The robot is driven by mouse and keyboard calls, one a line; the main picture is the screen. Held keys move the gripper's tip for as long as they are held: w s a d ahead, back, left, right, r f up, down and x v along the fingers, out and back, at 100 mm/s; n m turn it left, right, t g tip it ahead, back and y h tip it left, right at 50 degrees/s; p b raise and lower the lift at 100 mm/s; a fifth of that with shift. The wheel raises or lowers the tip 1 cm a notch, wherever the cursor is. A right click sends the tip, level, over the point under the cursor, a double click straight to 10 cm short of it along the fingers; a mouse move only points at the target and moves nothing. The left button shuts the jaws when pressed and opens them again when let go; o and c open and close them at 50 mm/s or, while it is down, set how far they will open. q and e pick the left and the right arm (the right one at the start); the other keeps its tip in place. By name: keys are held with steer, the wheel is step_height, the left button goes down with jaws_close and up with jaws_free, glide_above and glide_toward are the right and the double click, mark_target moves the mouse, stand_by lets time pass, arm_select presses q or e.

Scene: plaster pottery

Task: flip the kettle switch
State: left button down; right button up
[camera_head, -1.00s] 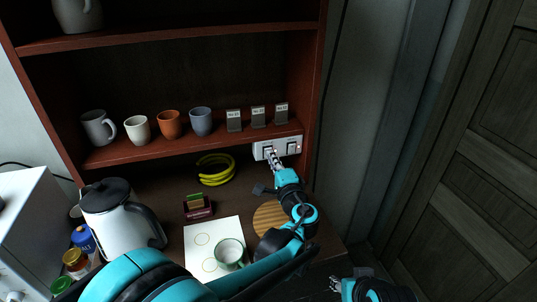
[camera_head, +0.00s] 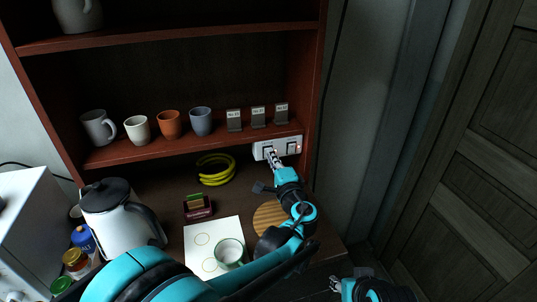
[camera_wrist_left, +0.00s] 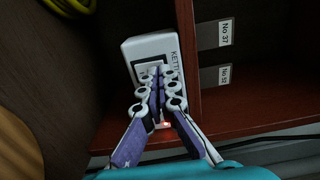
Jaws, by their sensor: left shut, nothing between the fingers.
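A white switch panel (camera_head: 291,147) is fixed below the shelf at the right end of the cabinet. In the left wrist view the panel (camera_wrist_left: 150,46) carries a partly hidden label starting "KETT". My left gripper (camera_head: 271,156) is shut and empty, with its fingertips at the panel's left switch. In the left wrist view its fingertips (camera_wrist_left: 159,72) overlap the switch and hide most of it; contact and switch position cannot be told. A small red light glows beside the fingers. The white kettle (camera_head: 118,232) with black lid and handle stands at the left. My right gripper (camera_head: 336,284) is low at the bottom right.
Mugs and small numbered label stands (camera_head: 258,117) line the shelf above. A yellow coil (camera_head: 216,182), a round wooden board (camera_head: 268,217), and a white sheet (camera_head: 203,233) with a cup (camera_head: 230,252) lie below. Jars stand by the kettle. Free floor lies right of the cabinet.

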arm_select(q)
steer(key=shift+w+a, duration=0.2)
steer(key=shift+w, duration=0.3)
steer(key=shift+s, duration=0.1)
steer(key=v, duration=0.7)
stand_by(0.5)
